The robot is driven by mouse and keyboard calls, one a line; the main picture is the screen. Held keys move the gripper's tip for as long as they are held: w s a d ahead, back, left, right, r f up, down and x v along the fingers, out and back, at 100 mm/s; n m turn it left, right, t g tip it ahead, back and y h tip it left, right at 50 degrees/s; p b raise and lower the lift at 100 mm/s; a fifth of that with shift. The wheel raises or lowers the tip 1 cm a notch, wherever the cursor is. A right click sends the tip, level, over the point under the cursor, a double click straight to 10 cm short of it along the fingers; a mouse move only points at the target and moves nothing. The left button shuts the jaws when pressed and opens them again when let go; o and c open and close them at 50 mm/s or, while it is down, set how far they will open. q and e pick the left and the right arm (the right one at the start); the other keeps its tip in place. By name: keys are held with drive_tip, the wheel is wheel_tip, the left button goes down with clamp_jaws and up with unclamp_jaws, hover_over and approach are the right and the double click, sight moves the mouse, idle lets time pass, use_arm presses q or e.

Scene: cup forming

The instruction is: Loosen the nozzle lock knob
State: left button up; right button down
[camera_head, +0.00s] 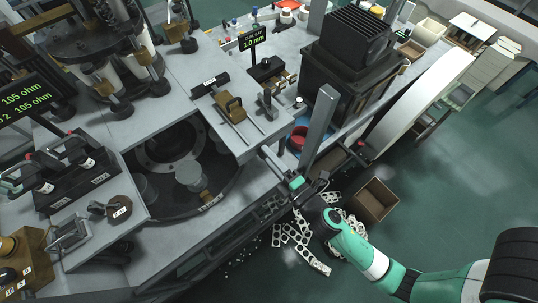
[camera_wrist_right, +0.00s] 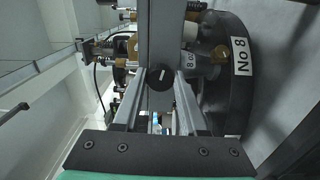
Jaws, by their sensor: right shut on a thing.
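My right gripper (camera_head: 266,153) reaches in from the lower right in the head view, at the front edge of the grey machine bench. In the right wrist view its two grey fingers (camera_wrist_right: 161,84) close around a round black knob (camera_wrist_right: 160,79) with a white pointer line. The knob sits at the lower end of a grey bar (camera_wrist_right: 160,30). I take it as the nozzle lock knob. In the head view the knob cannot be made out at the fingertips. My left gripper is in neither view.
A black round turntable (camera_head: 146,202) is set in the bench left of the gripper. A grey upright post (camera_head: 320,122) stands just right of the fingers. A gauge display (camera_head: 252,40) reads 1.0 mm. An open carton (camera_head: 375,200) and punched scrap strips (camera_head: 312,258) lie on the floor.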

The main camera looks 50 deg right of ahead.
idle(0.3)
drive_tip(key=shift+c, duration=2.2)
unclamp_jaws()
drive_tip(key=shift+s, duration=0.1)
drive_tip(key=b+v, duration=0.5)
drive_tip(key=v, duration=0.6)
drive_tip(key=shift+s+b, duration=0.25)
drive_tip(key=shift+b, duration=0.05)
drive_tip(key=shift+a, duration=0.1)
